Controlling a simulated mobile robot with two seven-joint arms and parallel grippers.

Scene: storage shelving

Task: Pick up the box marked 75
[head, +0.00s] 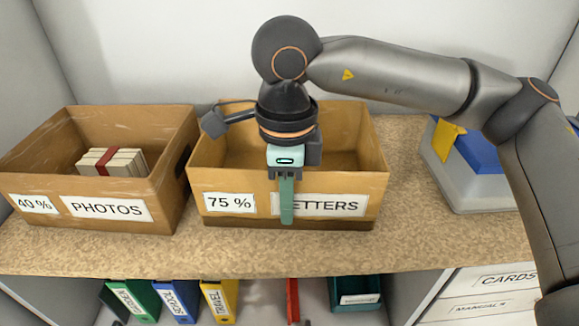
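The box marked 75 % (218,219) is an open brown cardboard box in the middle of the shelf, also labelled LETTERS. It stands upright and its visible inside looks empty. My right gripper (287,205) points down at the middle of its front wall. One green finger shows in front of the wall and covers the start of the LETTERS label. The other finger is hidden, so I cannot tell the gap or whether it touches the wall. My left gripper is not in view.
A brown box marked 40 % PHOTOS (165,208), holding banded paper, stands close on the left. A grey bin (468,192) with blue and yellow items is at right, partly behind my arm. Binders (219,302) stand below the shelf board (150,255), whose front strip is clear.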

